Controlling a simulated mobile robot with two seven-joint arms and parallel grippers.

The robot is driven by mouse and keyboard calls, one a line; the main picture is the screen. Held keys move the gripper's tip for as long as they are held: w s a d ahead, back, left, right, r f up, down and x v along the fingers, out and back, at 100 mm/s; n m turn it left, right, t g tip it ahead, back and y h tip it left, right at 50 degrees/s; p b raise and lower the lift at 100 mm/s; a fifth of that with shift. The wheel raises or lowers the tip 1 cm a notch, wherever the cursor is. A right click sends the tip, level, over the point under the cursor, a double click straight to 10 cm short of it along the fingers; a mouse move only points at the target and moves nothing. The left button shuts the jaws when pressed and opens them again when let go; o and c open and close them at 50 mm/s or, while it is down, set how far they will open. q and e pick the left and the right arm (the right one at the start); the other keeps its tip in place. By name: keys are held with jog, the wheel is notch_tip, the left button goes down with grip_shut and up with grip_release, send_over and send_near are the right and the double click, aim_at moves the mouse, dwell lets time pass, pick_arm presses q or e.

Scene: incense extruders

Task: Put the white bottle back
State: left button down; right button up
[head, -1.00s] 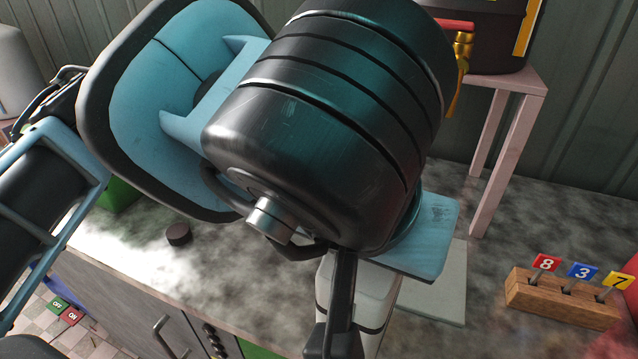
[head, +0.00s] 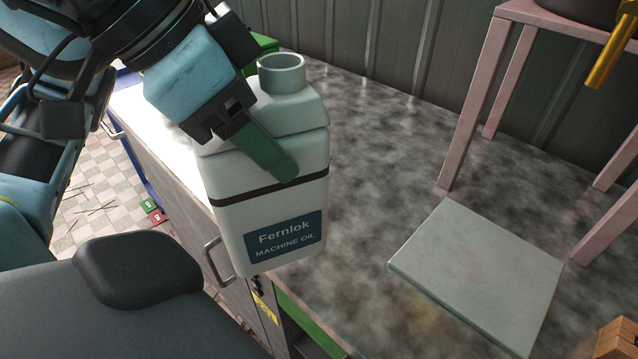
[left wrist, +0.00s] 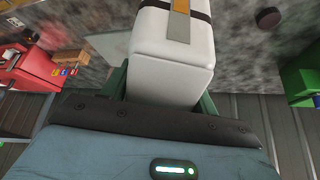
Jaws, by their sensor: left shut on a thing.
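The white bottle (head: 270,175) carries a blue label reading "Fernlok MACHINE OIL" and a dark band, and its round neck is open at the top. My left gripper (head: 268,150) is shut on its upper body, with one green finger lying across the near face. The bottle is nearly upright, at the front edge of the counter; I cannot tell whether its base touches anything. In the left wrist view the white bottle (left wrist: 172,60) fills the space between the green fingers of the left gripper (left wrist: 165,95). My right gripper is not in view.
A pale grey square plate (head: 480,275) lies bare on the mottled counter (head: 375,150). A pink stand (head: 475,105) rises behind it, with a brass tap (head: 608,55) above. A wooden block (head: 615,340) is at the lower right. The counter between bottle and plate is clear.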

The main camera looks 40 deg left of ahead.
pick_arm(q)
jog(key=shift+w+a+r+p, duration=0.15)
jog(key=shift+w+p, duration=0.05)
jog(key=shift+p, duration=0.2)
jog(key=w+a+f+p, duration=0.2)
jog(key=w+a+p, duration=0.1)
jog(key=w, duration=0.4)
jog(key=w+a+f+p, duration=0.3)
jog(key=w+p, duration=0.1)
jog(key=w, duration=0.3)
jog(key=shift+w, duration=0.15)
jog(key=shift+f, duration=0.15)
jog(key=shift+f, duration=0.1)
jog(key=shift+c, duration=2.1)
grip_release()
